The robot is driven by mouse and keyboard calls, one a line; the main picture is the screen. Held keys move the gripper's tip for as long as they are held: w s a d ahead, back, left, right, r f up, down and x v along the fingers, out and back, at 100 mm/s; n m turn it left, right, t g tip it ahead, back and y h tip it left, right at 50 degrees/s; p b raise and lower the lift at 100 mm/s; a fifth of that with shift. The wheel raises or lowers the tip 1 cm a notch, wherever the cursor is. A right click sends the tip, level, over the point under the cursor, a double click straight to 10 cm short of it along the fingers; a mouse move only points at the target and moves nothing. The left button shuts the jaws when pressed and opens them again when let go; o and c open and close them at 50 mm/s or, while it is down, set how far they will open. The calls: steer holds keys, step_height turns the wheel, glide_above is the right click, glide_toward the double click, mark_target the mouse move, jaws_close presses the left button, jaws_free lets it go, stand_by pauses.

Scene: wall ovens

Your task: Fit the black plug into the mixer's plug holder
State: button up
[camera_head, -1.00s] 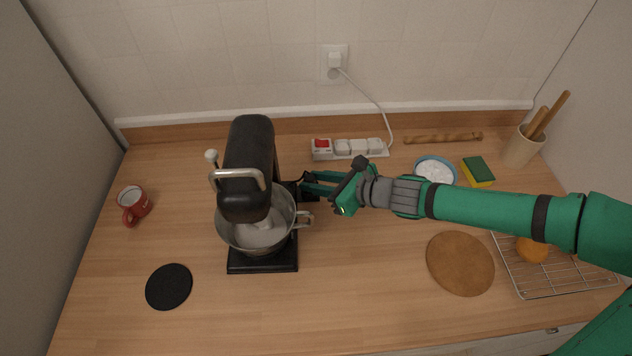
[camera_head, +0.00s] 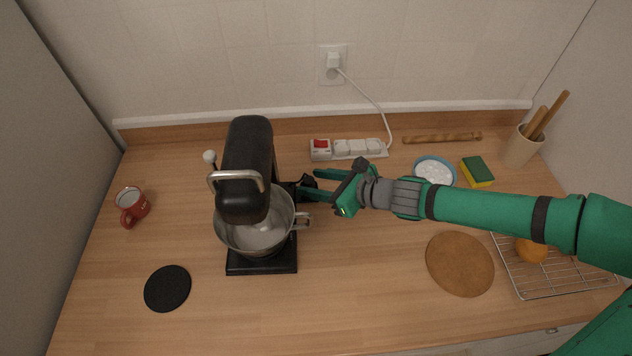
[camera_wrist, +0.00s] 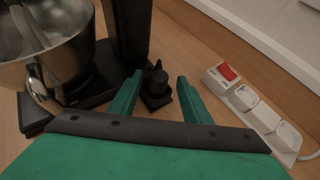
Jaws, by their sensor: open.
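The black mixer (camera_head: 246,160) stands at the left of the counter with its steel bowl (camera_head: 228,232); the bowl also shows in the wrist view (camera_wrist: 65,60). A small black plug (camera_wrist: 156,76) stands upright, its lower part a dark block close beside the mixer's base. I cannot clearly separate plug from plug holder there, nor tell how deep it sits. In the head view the plug (camera_head: 307,182) is a small dark shape right of the mixer. My gripper (camera_wrist: 158,84) is open, with one finger on each side of the plug and gaps visible. In the head view my gripper (camera_head: 308,183) reaches in from the right.
A white power strip (camera_head: 358,149) with a red switch lies behind my gripper, its cord running to the wall socket. A bowl of white contents (camera_head: 434,171), a sponge (camera_head: 477,171) and a round brown board (camera_head: 460,263) are to the right. The front middle counter is clear.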

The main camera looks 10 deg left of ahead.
steer(key=v, duration=1.2)
steer(key=shift+a+f, duration=0.1)
steer(key=shift+a, duration=0.05)
